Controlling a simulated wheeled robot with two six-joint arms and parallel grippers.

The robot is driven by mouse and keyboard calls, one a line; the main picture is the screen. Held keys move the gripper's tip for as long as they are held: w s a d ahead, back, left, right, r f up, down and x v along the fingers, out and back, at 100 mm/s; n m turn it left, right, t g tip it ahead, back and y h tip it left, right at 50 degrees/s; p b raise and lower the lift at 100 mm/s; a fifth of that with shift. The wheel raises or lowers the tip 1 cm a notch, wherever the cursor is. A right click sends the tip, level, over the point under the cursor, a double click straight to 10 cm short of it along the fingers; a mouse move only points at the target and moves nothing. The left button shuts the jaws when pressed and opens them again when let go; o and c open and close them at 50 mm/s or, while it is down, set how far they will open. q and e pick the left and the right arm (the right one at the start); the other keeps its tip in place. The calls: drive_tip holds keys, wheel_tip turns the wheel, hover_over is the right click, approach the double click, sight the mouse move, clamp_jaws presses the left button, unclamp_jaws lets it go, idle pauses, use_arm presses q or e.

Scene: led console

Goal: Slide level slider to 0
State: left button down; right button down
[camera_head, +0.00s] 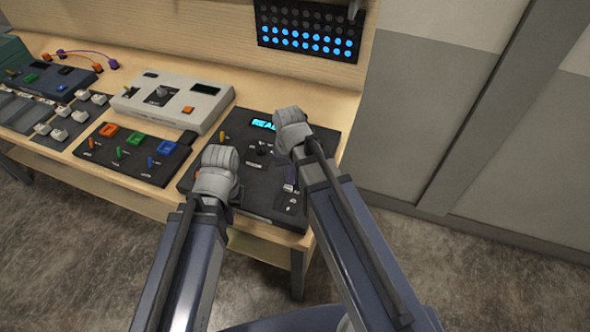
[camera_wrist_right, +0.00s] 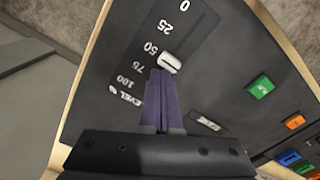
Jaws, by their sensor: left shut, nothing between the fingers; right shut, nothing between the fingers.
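The level slider's white knob (camera_wrist_right: 170,62) stands beside the 50 mark on the dark panel (camera_wrist_right: 105,100) in the right wrist view. The scale runs from 0 at the top to 100 at the lower left. My right gripper (camera_wrist_right: 161,76) is shut, its purple fingertips right at the knob on the 75 and 100 side; I cannot tell if they touch it. In the head view my right gripper (camera_head: 290,182) points down over the console's right part (camera_head: 262,205). My left gripper is also over the console, at its left; its wrist (camera_head: 217,175) largely hides the fingers.
A lit display (camera_head: 263,124) is partly covered by my right wrist. A green button (camera_wrist_right: 261,86) and an orange button (camera_wrist_right: 294,122) lie right of the slider. A panel of coloured switches (camera_head: 135,150) and a white box (camera_head: 170,103) stand left on the wooden desk.

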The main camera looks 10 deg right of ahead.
sight(285, 197)
drive_tip(key=shift+s+a, duration=0.5)
drive_tip(key=shift+s, duration=0.3)
drive_tip(key=shift+s+a, duration=0.55)
drive_tip(key=shift+s, duration=0.25)
drive_tip(key=shift+s+a, duration=0.5)
drive_tip(key=shift+s, duration=0.3)
drive_tip(key=shift+w, duration=0.1)
idle(0.3)
drive_tip(key=shift+w+d+r+p, duration=0.35)
drive_tip(key=shift+w+r+p, duration=0.15)
drive_tip(key=shift+p, duration=0.05)
drive_tip(key=shift+r, duration=0.1)
wheel_tip(285, 197, up, 7)
drive_tip(key=p, duration=0.7)
